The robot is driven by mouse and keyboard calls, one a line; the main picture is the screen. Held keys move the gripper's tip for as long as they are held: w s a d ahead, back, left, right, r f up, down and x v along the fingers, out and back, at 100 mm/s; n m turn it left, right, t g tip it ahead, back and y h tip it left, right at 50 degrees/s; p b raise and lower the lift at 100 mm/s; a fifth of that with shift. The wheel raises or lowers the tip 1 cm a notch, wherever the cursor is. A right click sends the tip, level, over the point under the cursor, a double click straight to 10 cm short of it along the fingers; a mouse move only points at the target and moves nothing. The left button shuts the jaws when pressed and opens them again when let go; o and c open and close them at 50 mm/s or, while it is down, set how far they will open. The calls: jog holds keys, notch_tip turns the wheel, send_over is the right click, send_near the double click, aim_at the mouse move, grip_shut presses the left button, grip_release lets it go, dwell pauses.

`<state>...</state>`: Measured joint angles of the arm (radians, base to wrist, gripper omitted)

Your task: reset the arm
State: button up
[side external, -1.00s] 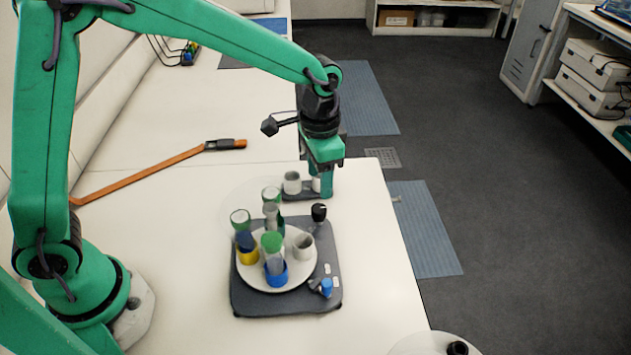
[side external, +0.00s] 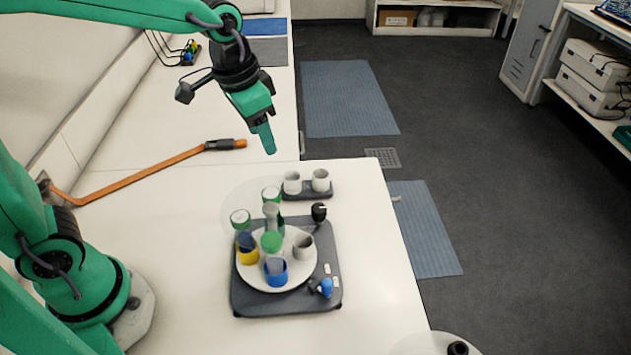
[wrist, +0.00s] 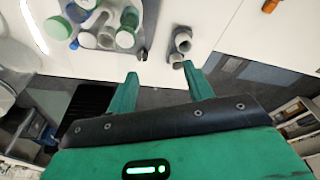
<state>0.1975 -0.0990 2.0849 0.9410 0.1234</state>
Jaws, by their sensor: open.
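My gripper (side external: 267,140) is raised above the far part of the white table in the side external view, clear of all objects. In the wrist view its two green fingers (wrist: 163,82) are apart with nothing between them. A dark holder (side external: 308,194) below and to its right carries two pale cups (side external: 292,183), (side external: 320,180) side by side. Nearer the camera, a dark base (side external: 240,300) bears a round white plate (side external: 300,284). On the plate stand several tubes, some with green caps (side external: 271,241), and a grey-white cup (side external: 303,247).
An orange bar (side external: 150,179) with a dark end lies on the table (side external: 180,290) at the left. A black knob (side external: 319,212) and a blue knob (side external: 326,287) are on the dark base. The table's right edge drops to a dark floor (side external: 480,180).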

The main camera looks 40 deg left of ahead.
jog(key=s+a+r+n+t, duration=0.1)
jog(key=s+a, duration=0.2)
jog(key=s, duration=0.3)
jog(key=s+a+r+n+t, duration=0.1)
jog(key=s+a+n+t, duration=0.1)
jog(key=s+a, duration=0.2)
jog(key=shift+s+r+n, duration=0.25)
jog(key=shift+s+n, duration=0.05)
jog(key=shift+s, duration=1.2)
jog(key=shift+c, duration=0.2)
